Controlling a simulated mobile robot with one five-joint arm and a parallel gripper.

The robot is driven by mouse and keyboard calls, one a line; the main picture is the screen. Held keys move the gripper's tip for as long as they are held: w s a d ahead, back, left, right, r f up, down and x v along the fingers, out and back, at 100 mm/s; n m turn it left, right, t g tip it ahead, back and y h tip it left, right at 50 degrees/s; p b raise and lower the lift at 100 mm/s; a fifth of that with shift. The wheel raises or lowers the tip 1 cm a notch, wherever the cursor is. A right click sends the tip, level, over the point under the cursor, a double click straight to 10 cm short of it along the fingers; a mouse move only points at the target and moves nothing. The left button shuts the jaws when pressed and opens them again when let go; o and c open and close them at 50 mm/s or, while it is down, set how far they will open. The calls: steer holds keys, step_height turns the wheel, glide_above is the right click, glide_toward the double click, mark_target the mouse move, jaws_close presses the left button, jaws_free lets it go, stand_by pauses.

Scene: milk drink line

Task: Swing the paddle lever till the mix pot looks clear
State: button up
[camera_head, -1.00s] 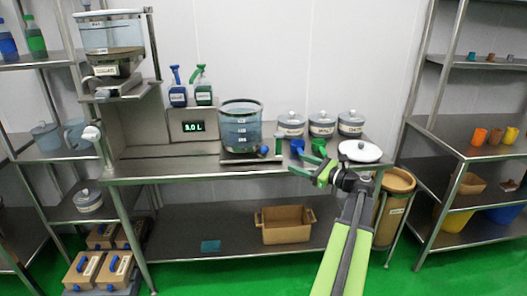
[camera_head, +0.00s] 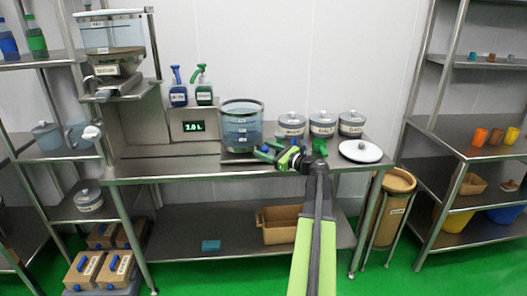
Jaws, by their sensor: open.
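The mix pot (camera_head: 241,120) is a clear, dark-rimmed vessel with marks on its wall, standing on a dark base on the steel table. Its contents look bluish. At the base's right front is a small blue and grey part, perhaps the paddle lever, now mostly hidden by my gripper. My gripper (camera_head: 266,153) is green and black and open, its fingers pointing left at that part. I cannot tell whether they touch it.
A green display (camera_head: 194,127) and two spray bottles (camera_head: 204,86) are left of the pot.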

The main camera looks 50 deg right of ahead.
steer(key=shift+w, duration=0.35)
jaws_close()
stand_by(1.2)
